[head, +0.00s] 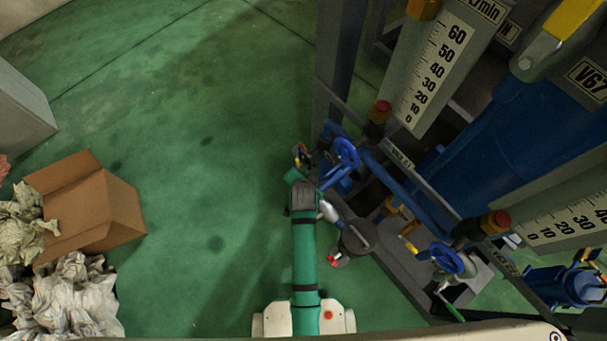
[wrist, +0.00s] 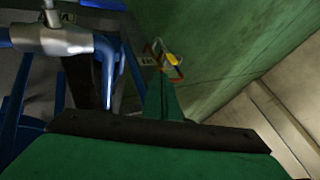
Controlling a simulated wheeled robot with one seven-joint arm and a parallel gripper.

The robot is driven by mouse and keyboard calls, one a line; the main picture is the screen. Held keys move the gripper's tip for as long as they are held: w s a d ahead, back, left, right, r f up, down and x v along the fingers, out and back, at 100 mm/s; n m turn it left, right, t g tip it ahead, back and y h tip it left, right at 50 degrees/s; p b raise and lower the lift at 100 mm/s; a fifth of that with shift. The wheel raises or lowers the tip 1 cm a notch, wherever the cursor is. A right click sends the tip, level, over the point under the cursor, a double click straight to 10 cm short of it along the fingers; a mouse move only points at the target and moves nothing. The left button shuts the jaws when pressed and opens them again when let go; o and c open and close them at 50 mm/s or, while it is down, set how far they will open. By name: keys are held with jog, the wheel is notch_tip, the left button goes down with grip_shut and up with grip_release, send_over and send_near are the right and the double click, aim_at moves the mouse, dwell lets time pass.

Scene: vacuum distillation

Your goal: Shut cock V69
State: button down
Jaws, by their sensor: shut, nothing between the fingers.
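I cannot read a V69 label in either view, so I cannot tell for sure which fitting is cock V69. A small red, yellow and pale fitting (head: 301,155) stands just beyond my gripper (head: 294,175) in the head view. In the wrist view a small yellow and red handle-like part (wrist: 170,64) shows just past the tip of my green gripper (wrist: 162,92). My gripper is shut and empty. Whether it touches that part cannot be told. The fingers look small and are partly hidden by my wrist.
A blue handwheel (head: 343,155) and blue pipe stand right of my gripper. A metal frame (head: 335,65) carries flow scales (head: 437,72) and a blue tank marked V67 (head: 520,130). A cardboard box (head: 95,205) and crumpled paper (head: 65,295) lie left. Green floor (head: 190,150) between is clear.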

jog(key=s+r+n+t, duration=0.2)
jog(key=s, duration=0.7)
jog(key=s+r+n+t, duration=0.2)
jog(key=s+r, duration=0.1)
jog(key=s, duration=0.5)
jog(key=s+a+r+n+t, duration=0.1)
jog(key=s+r+n+t, duration=0.1)
jog(key=s+r, duration=0.5)
jog(key=s+a+r+n+t, duration=0.1)
jog(key=s+r+n+t, duration=0.1)
jog(key=s+r, duration=0.5)
notch_tip(320, 180, up, 6)
jog(key=shift+s+f+n, duration=0.15)
jog(key=shift+f+n, duration=0.1)
jog(key=shift+n, duration=0.45)
